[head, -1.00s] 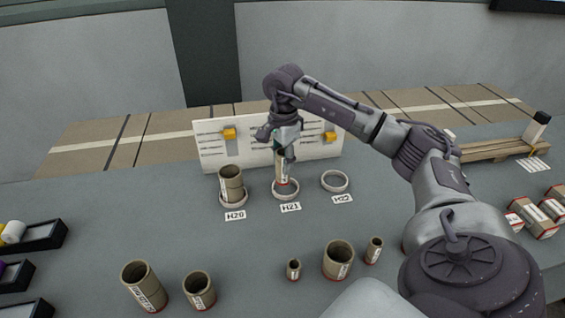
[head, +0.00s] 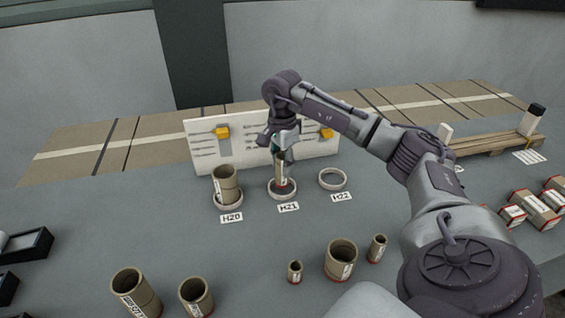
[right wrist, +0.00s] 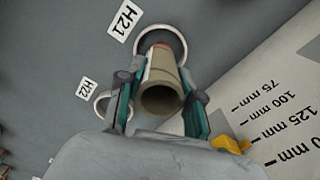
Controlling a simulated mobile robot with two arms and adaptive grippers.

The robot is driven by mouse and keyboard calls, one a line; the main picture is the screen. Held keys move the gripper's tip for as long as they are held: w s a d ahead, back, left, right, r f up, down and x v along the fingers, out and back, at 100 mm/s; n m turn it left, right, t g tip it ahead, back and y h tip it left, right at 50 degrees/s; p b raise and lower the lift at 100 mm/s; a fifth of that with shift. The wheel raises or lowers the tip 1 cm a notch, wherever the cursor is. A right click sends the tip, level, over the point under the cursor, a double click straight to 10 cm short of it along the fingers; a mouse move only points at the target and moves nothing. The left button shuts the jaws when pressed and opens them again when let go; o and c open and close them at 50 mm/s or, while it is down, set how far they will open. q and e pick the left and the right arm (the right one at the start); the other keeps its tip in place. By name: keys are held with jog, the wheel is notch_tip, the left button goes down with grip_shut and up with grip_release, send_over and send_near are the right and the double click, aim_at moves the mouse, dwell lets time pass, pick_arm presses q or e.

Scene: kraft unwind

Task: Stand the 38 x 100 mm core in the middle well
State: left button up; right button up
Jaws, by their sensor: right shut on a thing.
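My right gripper (head: 283,156) is shut on a slim brown cardboard core (head: 281,172), which stands roughly upright over the middle well (head: 282,193), the white ring labelled H21. The core's lower end is inside or just above the ring; I cannot tell whether it touches the bottom. In the right wrist view the core (right wrist: 162,96) shows its open top between the teal fingers, with the ring (right wrist: 167,32) behind it. The left well H20 (head: 229,204) holds a wider core (head: 226,183). The right well H22 (head: 333,179) is empty. My left gripper is out of view.
Several loose cores, among them a wide one (head: 341,260) and a small one (head: 295,272), stand at the front. A white gauge board (head: 220,153) with yellow markers stands close behind the wells. A wooden pallet (head: 490,147) and boxes (head: 540,212) lie at the right.

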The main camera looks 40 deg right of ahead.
jog(key=shift+f, duration=0.15)
jog(key=shift+f+b, duration=0.6)
jog(key=shift+f, duration=0.25)
jog(key=shift+f, duration=0.2)
jog(key=o, duration=1)
jog(key=shift+r, duration=0.1)
notch_tip(320, 180, up, 12)
jog(key=shift+f, duration=0.1)
dwell(0.5)
